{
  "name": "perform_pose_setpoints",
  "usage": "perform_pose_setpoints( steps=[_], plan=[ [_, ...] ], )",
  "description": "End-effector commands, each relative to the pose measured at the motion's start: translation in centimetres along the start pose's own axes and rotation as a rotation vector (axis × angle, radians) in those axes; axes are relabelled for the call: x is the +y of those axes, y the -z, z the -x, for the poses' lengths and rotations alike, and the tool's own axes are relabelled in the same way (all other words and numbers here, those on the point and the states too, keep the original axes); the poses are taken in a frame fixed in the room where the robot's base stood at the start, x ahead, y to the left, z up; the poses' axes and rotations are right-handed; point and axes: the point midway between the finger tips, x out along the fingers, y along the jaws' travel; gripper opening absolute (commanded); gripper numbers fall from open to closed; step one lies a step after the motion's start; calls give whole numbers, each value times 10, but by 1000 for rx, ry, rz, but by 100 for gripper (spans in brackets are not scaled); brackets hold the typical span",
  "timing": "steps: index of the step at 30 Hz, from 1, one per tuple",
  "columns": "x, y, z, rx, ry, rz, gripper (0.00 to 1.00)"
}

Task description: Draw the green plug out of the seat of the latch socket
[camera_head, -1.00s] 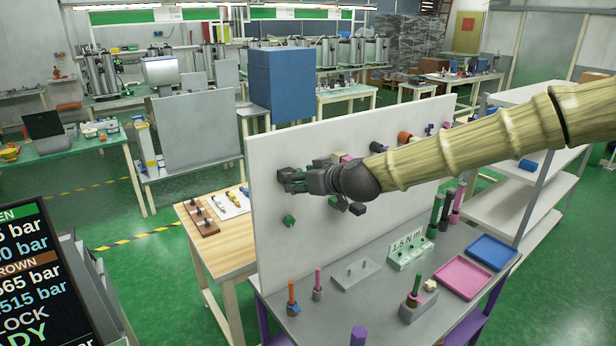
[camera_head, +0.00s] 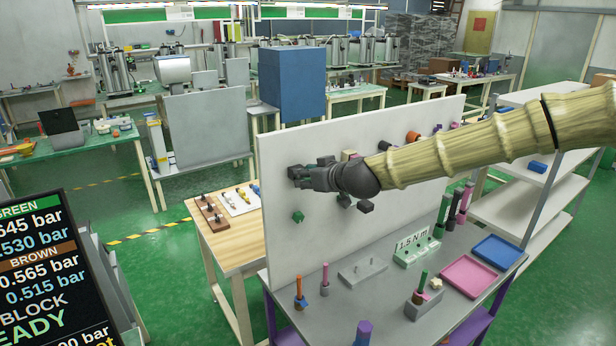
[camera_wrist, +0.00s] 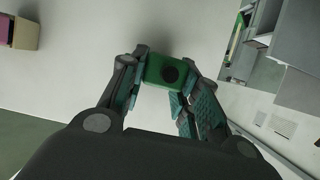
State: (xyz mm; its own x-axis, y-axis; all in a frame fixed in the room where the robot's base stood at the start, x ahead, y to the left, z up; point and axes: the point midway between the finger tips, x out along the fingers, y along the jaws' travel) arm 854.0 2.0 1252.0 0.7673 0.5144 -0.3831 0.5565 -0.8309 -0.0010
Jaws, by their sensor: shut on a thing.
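My gripper (camera_wrist: 160,92) is at the white upright panel (camera_head: 285,245), toward its left end. In the wrist view its two fingers close on the sides of the green plug (camera_wrist: 156,73), which shows as a green block with a dark round spot on its face. In the head view my gripper (camera_head: 298,175) and wrist hide most of the plug. I cannot make out the latch socket's seat behind it, or whether the plug is still in it. Another small green piece (camera_head: 297,216) is on the panel below my gripper.
Dark blocks (camera_head: 365,206), an orange round piece (camera_head: 413,137) and others are on the panel to the right. The grey bench below holds a pink tray (camera_head: 468,276), a blue tray (camera_head: 497,252) and several upright pegs. The panel around the plug is mostly bare.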

Motion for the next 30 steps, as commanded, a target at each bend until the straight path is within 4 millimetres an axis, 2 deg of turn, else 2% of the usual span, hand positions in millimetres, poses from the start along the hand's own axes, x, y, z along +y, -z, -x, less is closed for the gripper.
perform_pose_setpoints(
  steps=[1,5,6,14,30],
  plan=[
    [1,0,0,0,-2,-1,28],
    [1,0,0,0,-1,-1,4],
    [1,0,0,0,-1,-1,1],
    [1,0,1,1,-1,0,1],
    [1,-8,20,0,-2,0,1]
  ],
)
